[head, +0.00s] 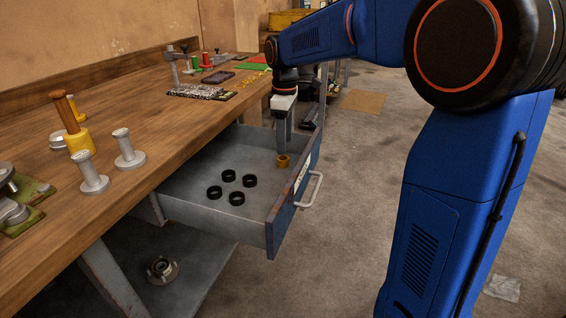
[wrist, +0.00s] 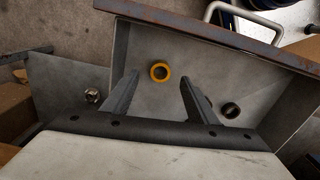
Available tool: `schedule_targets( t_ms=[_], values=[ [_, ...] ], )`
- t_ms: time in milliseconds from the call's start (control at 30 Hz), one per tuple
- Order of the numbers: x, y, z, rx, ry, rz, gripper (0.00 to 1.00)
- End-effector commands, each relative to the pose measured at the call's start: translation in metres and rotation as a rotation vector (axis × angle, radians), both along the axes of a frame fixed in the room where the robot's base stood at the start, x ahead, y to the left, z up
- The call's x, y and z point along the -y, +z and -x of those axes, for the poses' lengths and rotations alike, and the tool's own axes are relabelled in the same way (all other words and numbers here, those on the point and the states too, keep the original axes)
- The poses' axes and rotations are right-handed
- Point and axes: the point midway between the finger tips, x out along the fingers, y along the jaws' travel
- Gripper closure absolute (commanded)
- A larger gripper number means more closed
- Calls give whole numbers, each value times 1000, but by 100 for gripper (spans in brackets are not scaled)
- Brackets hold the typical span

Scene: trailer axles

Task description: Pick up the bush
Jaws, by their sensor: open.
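A yellow-orange ring-shaped bush (head: 283,161) lies in the open drawer, near its front panel. In the wrist view the bush (wrist: 160,72) shows as a ring with a dark hole, between and just beyond my fingertips. My gripper (head: 283,145) reaches down into the drawer above the bush. In the wrist view my gripper (wrist: 158,80) has its two fingers spread apart with nothing between them. The gap in height between the fingertips and the bush is hard to tell.
The drawer (head: 268,222) has raised metal walls and a front handle (head: 309,190). Several black rings (head: 237,198) lie in it. The wooden bench (head: 130,112) above carries metal posts (head: 128,150) and a yellow part with a wooden rod (head: 78,140).

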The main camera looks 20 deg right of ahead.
Motion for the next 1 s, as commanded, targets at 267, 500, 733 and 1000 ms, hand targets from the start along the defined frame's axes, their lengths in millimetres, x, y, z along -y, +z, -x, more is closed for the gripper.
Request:
schedule_targets(
  t_ms=[267, 500, 733, 1000],
  values=[
    [-2, -19, 0, -1, 0, 0, 47],
    [-5, -50, -1, -1, 0, 0, 47],
    [-5, -60, -2, 0, 0, 0, 47],
    [-5, -59, -2, 0, 0, 0, 78]
  ],
)
